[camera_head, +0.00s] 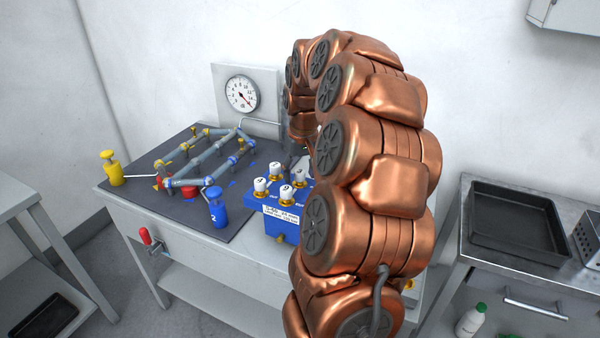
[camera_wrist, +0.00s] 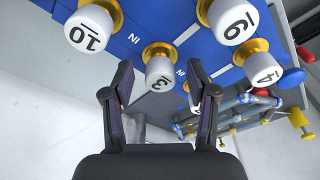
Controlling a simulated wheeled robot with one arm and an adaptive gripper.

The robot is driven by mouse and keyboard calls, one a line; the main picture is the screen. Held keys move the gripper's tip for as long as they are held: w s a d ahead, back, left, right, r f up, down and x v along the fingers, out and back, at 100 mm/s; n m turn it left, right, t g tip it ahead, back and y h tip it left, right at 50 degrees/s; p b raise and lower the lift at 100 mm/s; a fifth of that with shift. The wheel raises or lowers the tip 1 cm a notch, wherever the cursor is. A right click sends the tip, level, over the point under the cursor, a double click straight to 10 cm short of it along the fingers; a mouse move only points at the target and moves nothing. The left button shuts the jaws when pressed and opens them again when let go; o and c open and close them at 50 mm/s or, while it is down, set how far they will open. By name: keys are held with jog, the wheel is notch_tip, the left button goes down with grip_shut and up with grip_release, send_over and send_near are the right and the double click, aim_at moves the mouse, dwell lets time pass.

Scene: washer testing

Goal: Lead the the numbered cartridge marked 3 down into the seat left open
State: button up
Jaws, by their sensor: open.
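The cartridge marked 3 (camera_wrist: 160,75) is a white cap on a gold collar at the blue block (camera_wrist: 150,20). My gripper (camera_wrist: 159,82) is open, with its dark fingertips on either side of this cap in the wrist view. I cannot tell whether they touch it. The cartridges marked 10 (camera_wrist: 90,28) and 4 (camera_wrist: 262,68), and one that reads 6 or 9 (camera_wrist: 232,20), stand around it. In the head view the blue block (camera_head: 262,222) carries several white caps. I cannot make out an open seat. My arm hides the block's right side and my gripper there.
A grey pipe frame (camera_head: 205,165) with yellow and red fittings lies on the dark mat left of the block. A blue bottle-like part (camera_head: 217,208) stands close by. A round gauge (camera_head: 242,93) is behind. A black tray (camera_head: 515,222) sits on the right-hand table.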

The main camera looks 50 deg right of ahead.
notch_tip(320, 180, up, 12)
jog(key=s, duration=0.2)
notch_tip(320, 180, up, 7)
jog(key=p, duration=0.3)
send_over(302, 188)
jog(key=shift+d+f, duration=0.1)
jog(key=shift+f, duration=0.1)
dwell(0.3)
jog(key=shift+s+d, duration=0.1)
